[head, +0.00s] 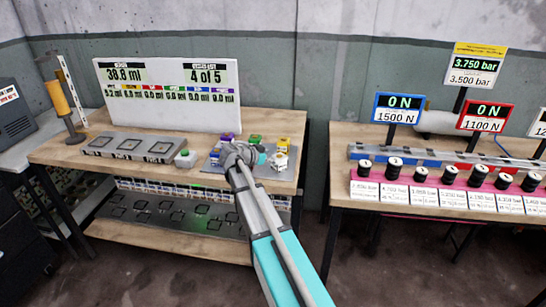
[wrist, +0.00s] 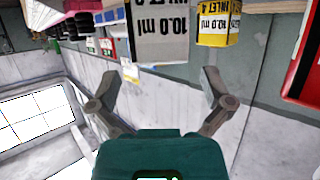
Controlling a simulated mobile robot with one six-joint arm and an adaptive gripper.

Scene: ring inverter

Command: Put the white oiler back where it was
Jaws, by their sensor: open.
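The white oiler (head: 280,161) stands at the right front of the group of oilers on the left wooden bench. In the wrist view a pale block labelled 10.0 ml (wrist: 160,35), seen upside down, lies ahead of my fingers and looks like the white oiler. My gripper (wrist: 168,76) is open, with nothing between its fingers, and the block is apart from them. In the head view my wrist covers part of the oiler group, and my fingertips cannot be made out there.
The yellow oiler (head: 284,145), also in the wrist view (wrist: 218,25), is close beside the white one. Green (head: 255,140) and purple (head: 228,137) oilers stand behind my wrist. A grey plate with square pads (head: 128,146) and a green button (head: 185,153) lie to the left.

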